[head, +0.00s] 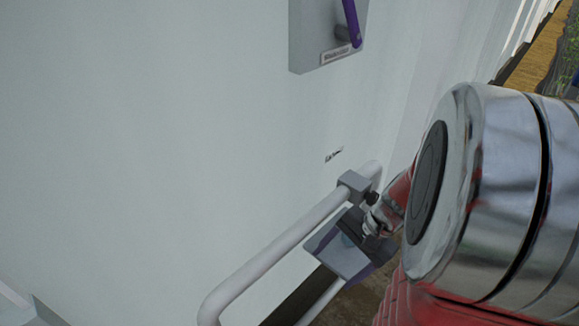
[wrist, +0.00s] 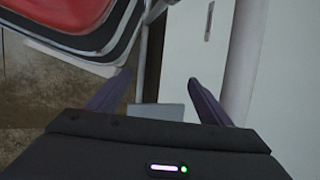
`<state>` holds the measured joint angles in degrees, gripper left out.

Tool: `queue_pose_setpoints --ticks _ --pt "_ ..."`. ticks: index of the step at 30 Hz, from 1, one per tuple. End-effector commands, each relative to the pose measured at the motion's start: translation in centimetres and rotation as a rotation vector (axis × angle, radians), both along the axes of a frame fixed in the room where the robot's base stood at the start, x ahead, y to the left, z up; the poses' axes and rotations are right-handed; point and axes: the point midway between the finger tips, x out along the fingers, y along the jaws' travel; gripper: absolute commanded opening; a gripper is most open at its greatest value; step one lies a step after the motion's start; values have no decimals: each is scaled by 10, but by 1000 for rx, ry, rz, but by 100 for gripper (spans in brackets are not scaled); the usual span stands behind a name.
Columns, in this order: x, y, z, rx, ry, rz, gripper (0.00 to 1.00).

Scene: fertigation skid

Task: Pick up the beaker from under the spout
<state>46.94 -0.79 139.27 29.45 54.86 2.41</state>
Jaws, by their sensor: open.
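My gripper (wrist: 160,77) is open in the wrist view, its two purple fingers apart with no object clearly held between them. In the head view the dark gripper body and purple fingers are small, below the pipe clamp and partly behind my arm. A grey plate (wrist: 155,112) shows between the fingers in the wrist view. A small pale blue patch lies close to the gripper body in the head view; I cannot tell whether it is the beaker. Neither the beaker nor the spout can be made out with certainty in either view.
A white pipe rail (head: 275,250) with a grey clamp (head: 354,184) runs beside the gripper, in front of the white wall (head: 150,130). A grey box (head: 325,50) with a purple lever (head: 352,22) is higher on the wall. The pipe (wrist: 242,60) is right of the fingers in the wrist view.

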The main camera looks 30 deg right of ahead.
Motion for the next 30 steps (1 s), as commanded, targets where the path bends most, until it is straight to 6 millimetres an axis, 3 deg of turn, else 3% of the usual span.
queue_pose_setpoints --ticks 14,23,30 --pt "20 -59 -53 452 -1 -694 73" --pt "41 -132 -78 755 -84 -1206 73" --pt "54 -180 -78 902 -168 -1455 73"
